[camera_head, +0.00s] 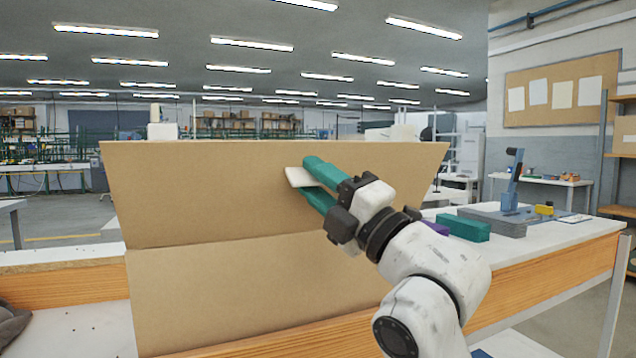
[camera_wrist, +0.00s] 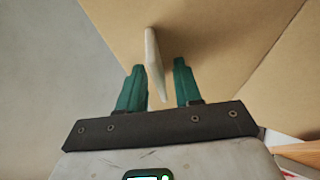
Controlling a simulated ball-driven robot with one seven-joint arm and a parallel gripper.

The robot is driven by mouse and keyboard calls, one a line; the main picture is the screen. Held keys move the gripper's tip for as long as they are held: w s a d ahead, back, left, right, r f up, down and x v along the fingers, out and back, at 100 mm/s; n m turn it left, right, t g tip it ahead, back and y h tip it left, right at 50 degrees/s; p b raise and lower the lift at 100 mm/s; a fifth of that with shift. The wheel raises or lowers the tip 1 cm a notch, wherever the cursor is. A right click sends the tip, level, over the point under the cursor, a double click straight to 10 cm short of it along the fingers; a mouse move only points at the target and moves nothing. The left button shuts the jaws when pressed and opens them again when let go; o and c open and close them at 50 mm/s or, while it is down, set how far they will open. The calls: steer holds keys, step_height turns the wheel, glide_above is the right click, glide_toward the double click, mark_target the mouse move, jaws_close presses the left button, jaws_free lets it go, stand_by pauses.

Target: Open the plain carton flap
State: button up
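The brown carton (camera_head: 230,300) stands on the table in the head view, its front wall facing me. Its plain flap (camera_head: 200,190) rises from a crease above this wall and leans outward, wider at its top edge. A thin pale tab (camera_head: 297,178) sticks out from the flap. My gripper (camera_head: 311,177) has its green fingers on either side of the tab. In the wrist view the tab (camera_wrist: 152,55) lies between the two fingers (camera_wrist: 160,66), with a visible gap to the right finger. The carton's inside is hidden behind the flap.
A white-topped, wood-edged table (camera_head: 545,245) extends right of the carton. On it are a green block (camera_head: 463,228), a purple item partly behind my arm, and a grey-blue press (camera_head: 510,195). A dark object (camera_head: 12,325) lies at the lower left.

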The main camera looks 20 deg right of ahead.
steer(key=shift+s, duration=0.1)
steer(key=v, duration=1)
steer(key=shift+s+d+f, duration=0.2)
steer(key=shift+f, duration=0.05)
